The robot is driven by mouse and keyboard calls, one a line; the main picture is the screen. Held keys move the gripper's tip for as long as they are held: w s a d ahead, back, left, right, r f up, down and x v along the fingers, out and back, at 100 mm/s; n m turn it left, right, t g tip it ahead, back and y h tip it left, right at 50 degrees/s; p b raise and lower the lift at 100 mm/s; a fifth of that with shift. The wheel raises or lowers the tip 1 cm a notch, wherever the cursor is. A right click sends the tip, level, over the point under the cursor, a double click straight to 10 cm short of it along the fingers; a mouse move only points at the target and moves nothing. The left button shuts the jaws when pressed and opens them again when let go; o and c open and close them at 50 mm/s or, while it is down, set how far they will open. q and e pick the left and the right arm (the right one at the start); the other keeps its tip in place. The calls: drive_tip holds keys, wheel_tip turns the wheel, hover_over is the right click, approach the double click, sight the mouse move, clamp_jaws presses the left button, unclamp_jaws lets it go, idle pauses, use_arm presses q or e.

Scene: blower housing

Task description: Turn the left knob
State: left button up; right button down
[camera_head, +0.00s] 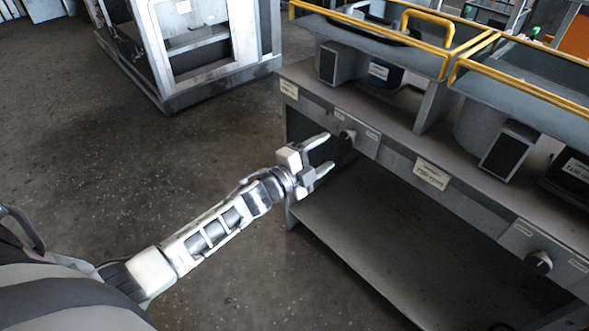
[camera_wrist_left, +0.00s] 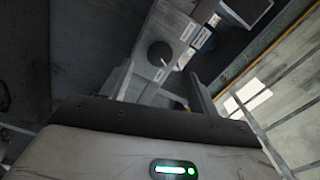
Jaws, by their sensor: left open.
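The left knob (camera_head: 347,136) is a small dark round knob on the front panel of the grey bench. It also shows in the left wrist view (camera_wrist_left: 160,52), ahead of the fingers and between their lines. My left gripper (camera_head: 329,152) is open and empty, with its two fingers apart and pointing at the panel near the left knob. In the head view the fingertips look just short of the knob; I cannot tell the exact gap. A second dark knob (camera_head: 538,262) sits farther right on the same panel. My right gripper is not in view.
The grey bench (camera_head: 470,200) has an open lower shelf (camera_head: 350,245). Yellow-railed housings (camera_head: 520,85) and dark boxes stand on top. A pale label (camera_head: 431,174) is between the knobs. A white-framed cabinet (camera_head: 190,50) stands behind left. The floor left of the bench is clear.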

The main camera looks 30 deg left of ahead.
use_arm(q)
drive_tip(key=v, duration=0.9)
drive_tip(key=shift+s, duration=0.3)
